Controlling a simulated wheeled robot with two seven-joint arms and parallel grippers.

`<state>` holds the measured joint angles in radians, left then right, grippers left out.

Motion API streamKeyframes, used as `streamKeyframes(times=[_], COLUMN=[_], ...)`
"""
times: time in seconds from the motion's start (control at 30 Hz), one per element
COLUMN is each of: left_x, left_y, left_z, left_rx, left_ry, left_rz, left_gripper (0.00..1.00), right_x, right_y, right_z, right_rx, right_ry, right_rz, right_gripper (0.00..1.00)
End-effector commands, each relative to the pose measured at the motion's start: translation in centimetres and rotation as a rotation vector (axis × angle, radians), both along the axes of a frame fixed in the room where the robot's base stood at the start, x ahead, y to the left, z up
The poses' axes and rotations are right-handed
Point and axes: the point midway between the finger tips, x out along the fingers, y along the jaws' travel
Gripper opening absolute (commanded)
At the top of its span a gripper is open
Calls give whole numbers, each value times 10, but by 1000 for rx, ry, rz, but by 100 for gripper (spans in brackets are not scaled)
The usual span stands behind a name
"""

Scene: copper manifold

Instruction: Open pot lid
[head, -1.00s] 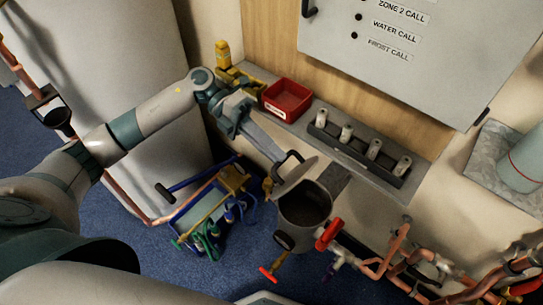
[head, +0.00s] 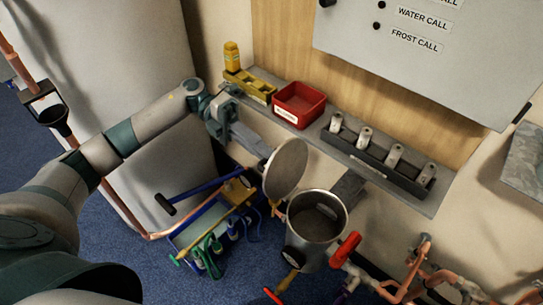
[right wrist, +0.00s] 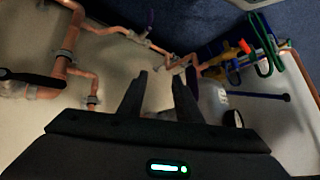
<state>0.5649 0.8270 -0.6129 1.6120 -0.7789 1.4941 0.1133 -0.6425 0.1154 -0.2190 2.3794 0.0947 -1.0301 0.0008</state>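The grey metal pot (head: 316,232) is at the lower middle of the head view, its round mouth uncovered and its dark inside showing. Its round grey lid (head: 286,168) stands steeply tilted at the pot's left rim. My left gripper (head: 262,148) comes from the upper left and reaches the back of the lid. The lid hides its fingertips and the lid's handle, so I cannot see whether it grips. My right gripper (right wrist: 160,95) is open in the right wrist view, with nothing between its fingers.
A shelf behind the pot carries a red bin (head: 299,103), a yellow tool (head: 250,84) and a dark rack (head: 377,160) of grey fittings. A blue tool caddy (head: 208,222) stands left of the pot. Copper pipes and a red-handled valve (head: 346,248) are close on its right.

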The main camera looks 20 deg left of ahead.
Motion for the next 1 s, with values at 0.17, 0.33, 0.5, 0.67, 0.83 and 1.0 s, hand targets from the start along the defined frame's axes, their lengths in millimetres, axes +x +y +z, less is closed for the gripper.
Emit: streamKeyframes(times=[0.17, 0.33, 0.5, 0.67, 0.83, 1.0], left_x=[-5, -5, -4, -4, -4, -3], left_y=[6, 10, 12, 12, 12, 13], left_z=[-19, -21, -21, -21, -22, -19], left_rx=[12, 13, 13, 13, 12, 11], left_ry=[16, 16, 16, 16, 17, 14], left_rz=[-11, -12, -12, -11, -11, -8], left_gripper=[0, 0, 0, 0, 19, 29], right_x=[4, 8, 11, 12, 12, 12], right_y=[8, 12, 14, 14, 14, 14], right_z=[0, 4, 7, 7, 7, 7], right_rx=[30, 45, 49, 49, 49, 49], right_ry=[-42, -75, -97, -98, -97, -98], right_rz=[3, 4, 4, 4, 4, 4], right_gripper=[31, 31, 31, 31, 31, 31])
